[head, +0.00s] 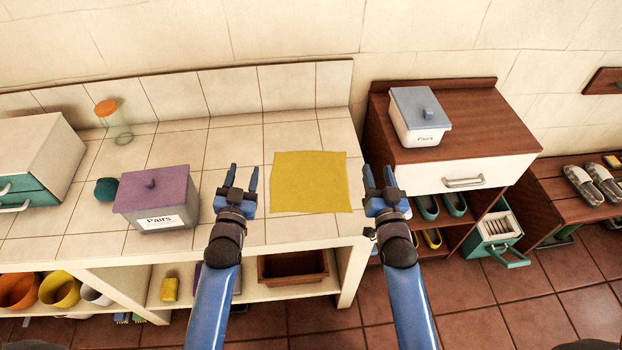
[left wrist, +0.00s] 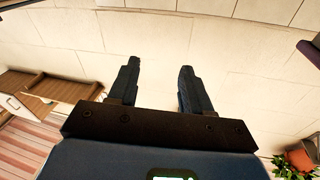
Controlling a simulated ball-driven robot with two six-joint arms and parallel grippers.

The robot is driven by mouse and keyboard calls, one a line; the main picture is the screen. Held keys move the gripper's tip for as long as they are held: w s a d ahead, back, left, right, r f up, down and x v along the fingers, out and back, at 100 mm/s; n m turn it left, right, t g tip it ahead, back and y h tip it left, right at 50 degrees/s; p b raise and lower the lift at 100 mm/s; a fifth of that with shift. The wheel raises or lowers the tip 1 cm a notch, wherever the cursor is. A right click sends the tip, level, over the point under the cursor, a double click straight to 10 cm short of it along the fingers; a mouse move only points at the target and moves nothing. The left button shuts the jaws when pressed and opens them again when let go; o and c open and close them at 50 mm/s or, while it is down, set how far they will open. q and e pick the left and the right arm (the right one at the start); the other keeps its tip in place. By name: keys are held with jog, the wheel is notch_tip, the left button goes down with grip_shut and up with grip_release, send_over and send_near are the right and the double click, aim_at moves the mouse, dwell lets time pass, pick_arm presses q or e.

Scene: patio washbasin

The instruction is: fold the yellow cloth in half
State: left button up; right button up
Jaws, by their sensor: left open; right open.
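The yellow cloth (head: 309,181) lies flat and spread out on the white tiled counter (head: 232,142), near its right end. It is roughly square, and no fold shows in it. My left gripper (head: 243,178) is open and empty, just left of the cloth in the head view. In the left wrist view, its two fingers (left wrist: 156,85) are apart with nothing between them, and the cloth is not seen there. My right gripper (head: 380,177) is open and empty, right of the cloth and past the counter's right edge in the picture.
A purple-lidded box (head: 157,196) labelled "Pairs", a teal ball (head: 106,190) and an orange-capped jar (head: 115,122) stand left on the counter. A blue-lidded box (head: 418,116) stands on the brown cabinet (head: 465,110) at right. Counter around the cloth is bare.

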pick_arm(q)
jog(key=w+d+m+g, duration=0.4)
jog(key=w, duration=0.7)
jog(key=w+d+m+g, duration=0.3)
jog(key=w+g, duration=0.1)
jog(key=w, duration=0.7)
pick_arm(e)
jog(key=w+a+m+g, duration=0.4)
jog(key=w, duration=0.7)
jog(key=w+a+m+g, duration=0.3)
jog(key=w+a+g, duration=0.1)
jog(key=w, duration=0.7)
pick_arm(q)
jog(key=m+g+y, duration=0.2)
jog(key=m+g, duration=0.6)
jog(key=g, duration=0.3)
send_near(278, 180)
pick_arm(e)
jog(key=m+g+h, duration=0.2)
jog(key=m+g, duration=0.8)
jog(key=g, duration=0.1)
send_over(342, 180)
notch_tip(342, 180, down, 6)
jog(key=f, duration=0.1)
pick_arm(q)
jog(key=shift+f+p, duration=0.4)
jog(key=shift+f, duration=2.9)
pick_arm(e)
jog(key=shift+f, duration=3.15)
